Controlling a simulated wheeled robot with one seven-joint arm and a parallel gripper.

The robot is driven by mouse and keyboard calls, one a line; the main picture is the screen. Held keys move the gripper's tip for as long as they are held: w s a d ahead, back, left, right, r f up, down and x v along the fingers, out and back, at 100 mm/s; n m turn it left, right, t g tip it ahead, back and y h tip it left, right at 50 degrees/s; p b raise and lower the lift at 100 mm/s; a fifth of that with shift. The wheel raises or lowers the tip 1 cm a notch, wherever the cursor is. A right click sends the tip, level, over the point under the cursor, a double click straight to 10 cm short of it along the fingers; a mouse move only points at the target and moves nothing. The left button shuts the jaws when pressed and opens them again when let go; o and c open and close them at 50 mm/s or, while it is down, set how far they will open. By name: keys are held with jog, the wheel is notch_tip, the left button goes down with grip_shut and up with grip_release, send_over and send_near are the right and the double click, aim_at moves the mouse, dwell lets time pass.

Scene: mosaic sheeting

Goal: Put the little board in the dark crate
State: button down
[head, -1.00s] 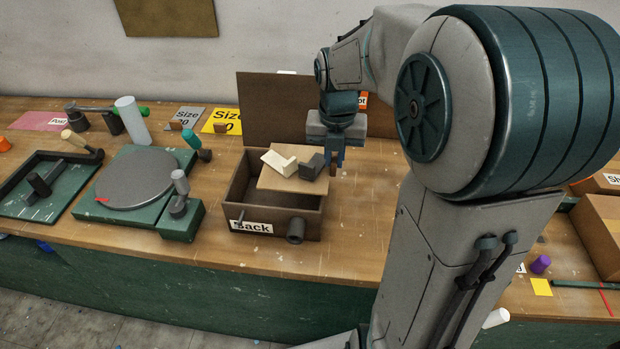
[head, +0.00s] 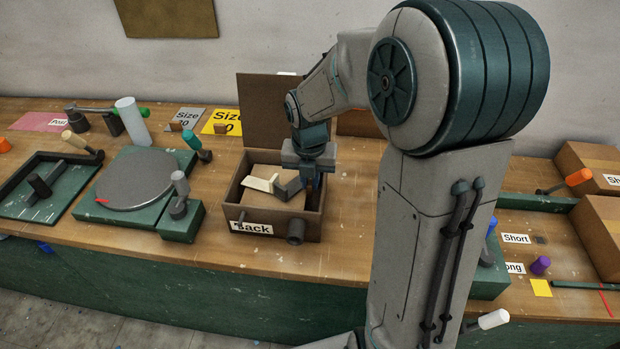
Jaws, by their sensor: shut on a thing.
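The little board (head: 265,202) is a flat tan piece lying low within the walls of the dark crate (head: 312,228). A cream angled block (head: 259,184) and a dark grey angled block (head: 289,189) rest on top of it. My gripper (head: 312,188) points down at the crate's right side and is shut on the board's right edge. The fingertips are partly hidden, and I cannot tell whether the board touches the crate's floor.
The crate's raised lid (head: 270,105) stands behind it. A green unit with a round grey disc (head: 135,178) is close on the left, with upright handles. Cardboard boxes (head: 590,165) stand at the far right. Bare bench (head: 350,215) lies just right of the crate.

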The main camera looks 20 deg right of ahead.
jog(key=shift+f, duration=0.6)
jog(key=c, duration=1.7)
grip_release()
jog(key=shift+c, duration=0.2)
jog(key=shift+r, duration=0.15)
notch_tip(320, 180, up, 13)
jog(key=s, duration=0.1)
jog(key=s+f+m+t, duration=0.1)
jog(key=s+f+m, duration=0.1)
jog(key=s+m, duration=0.6)
jog(key=s+f+m, duration=0.1)
jog(key=s+m, duration=0.8)
jog(key=m, duration=1.4)
jog(key=shift+f+m+t+p, duration=0.3)
jog(key=shift+f+t, duration=0.05)
jog(key=shift+t, duration=0.05)
